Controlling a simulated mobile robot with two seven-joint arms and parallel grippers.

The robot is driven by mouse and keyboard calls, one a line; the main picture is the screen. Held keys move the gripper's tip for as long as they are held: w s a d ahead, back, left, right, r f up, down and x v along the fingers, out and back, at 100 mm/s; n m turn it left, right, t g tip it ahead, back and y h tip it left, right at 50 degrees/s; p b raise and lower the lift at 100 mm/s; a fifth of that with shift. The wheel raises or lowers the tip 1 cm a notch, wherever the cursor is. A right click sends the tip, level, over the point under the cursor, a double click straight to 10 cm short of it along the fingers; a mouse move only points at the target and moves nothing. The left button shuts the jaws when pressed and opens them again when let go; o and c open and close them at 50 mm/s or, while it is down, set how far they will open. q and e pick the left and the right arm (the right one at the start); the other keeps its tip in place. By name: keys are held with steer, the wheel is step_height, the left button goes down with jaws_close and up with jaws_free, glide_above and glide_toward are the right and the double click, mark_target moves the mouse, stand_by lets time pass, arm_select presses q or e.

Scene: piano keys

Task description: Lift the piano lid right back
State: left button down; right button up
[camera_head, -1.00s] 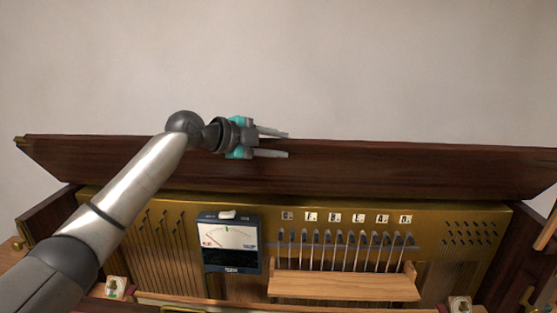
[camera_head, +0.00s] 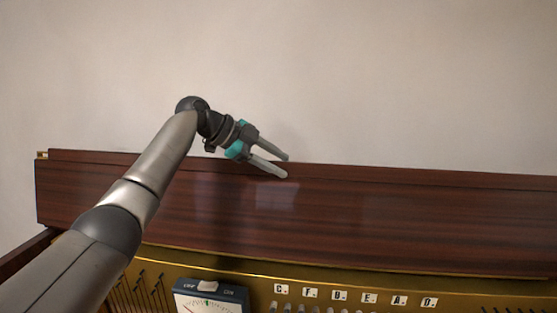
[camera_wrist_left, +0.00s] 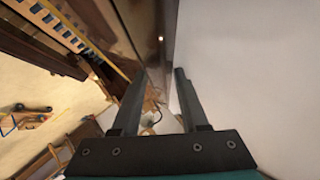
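The piano lid (camera_head: 400,215) is a long, glossy dark-brown wooden panel. In the head view its broad face is turned towards me, raised above the back of the open piano case, with the wall behind it. My left gripper (camera_head: 284,166) is at the lid's top edge, left of the middle. Its two grey fingers are apart, one tip near the top edge and one over the front face. In the left wrist view the fingers (camera_wrist_left: 158,100) are spread, with the dark lid (camera_wrist_left: 128,28) beyond them. I cannot tell whether they touch it. My right gripper is out of view.
Inside the case are a meter box (camera_head: 211,297) and a row of letter tags (camera_head: 340,296) on a gold panel (camera_head: 200,262). The pale wall (camera_head: 420,80) is close behind the lid.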

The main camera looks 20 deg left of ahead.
arm_select(q)
steer(key=shift+f+g, duration=0.4)
steer(key=shift+f, duration=0.25)
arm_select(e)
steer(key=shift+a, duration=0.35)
arm_select(q)
steer(key=c, duration=0.8)
jaws_free()
steer(key=shift+w, duration=0.1)
steer(key=shift+c, duration=0.2)
steer(key=shift+o, duration=0.4)
steer(key=shift+w+a, duration=0.1)
steer(key=shift+r, duration=0.1)
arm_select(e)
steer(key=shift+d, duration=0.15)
